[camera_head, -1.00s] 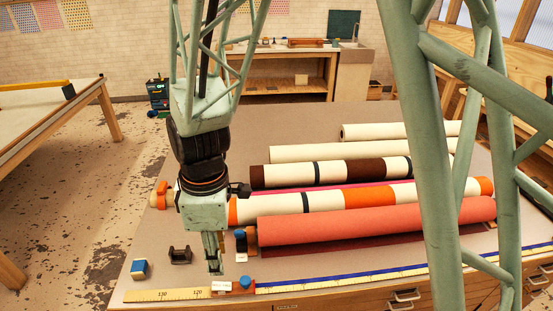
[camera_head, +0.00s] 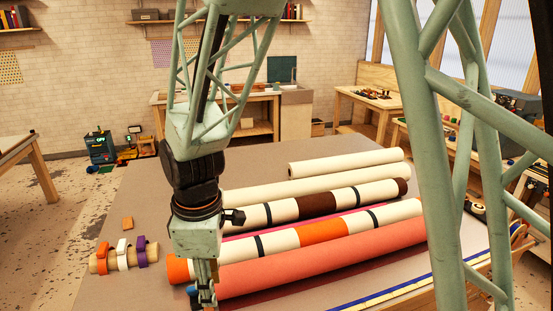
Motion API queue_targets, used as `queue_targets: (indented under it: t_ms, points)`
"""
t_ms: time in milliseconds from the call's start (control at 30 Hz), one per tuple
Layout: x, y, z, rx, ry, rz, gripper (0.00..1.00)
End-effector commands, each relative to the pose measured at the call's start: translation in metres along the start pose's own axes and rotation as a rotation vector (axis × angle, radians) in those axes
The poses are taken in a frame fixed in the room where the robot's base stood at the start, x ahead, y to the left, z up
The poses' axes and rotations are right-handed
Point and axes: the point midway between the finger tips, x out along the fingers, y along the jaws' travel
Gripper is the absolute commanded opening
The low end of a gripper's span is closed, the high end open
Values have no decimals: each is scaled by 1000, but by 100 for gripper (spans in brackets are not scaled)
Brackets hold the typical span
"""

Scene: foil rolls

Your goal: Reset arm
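My gripper (camera_head: 206,299) hangs down at the bottom of the view, at the near left end of the foil rolls. Its fingertips are at or past the lower edge, so I cannot tell whether it is open or shut. Nothing is clearly seen in it. A coral roll (camera_head: 320,260) lies just right of it. A white roll with orange and dark bands (camera_head: 385,216), a white roll with brown and dark bands (camera_head: 350,196) and two plain cream rolls (camera_head: 350,162) (camera_head: 272,190) lie behind, roughly parallel.
The rolls lie on a large table (camera_head: 145,200). A blue measuring strip (camera_head: 400,290) runs along the right front. The table's back left is clear.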

Motion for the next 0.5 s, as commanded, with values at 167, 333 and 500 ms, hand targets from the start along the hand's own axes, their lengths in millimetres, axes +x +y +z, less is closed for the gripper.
queue_targets:
  t_ms: [167,333,500]
  points:
    - [-9,22,41,100,-6,23,28]
    - [-19,39,79,192,-13,46,28]
    - [-29,52,118,284,-22,68,28]
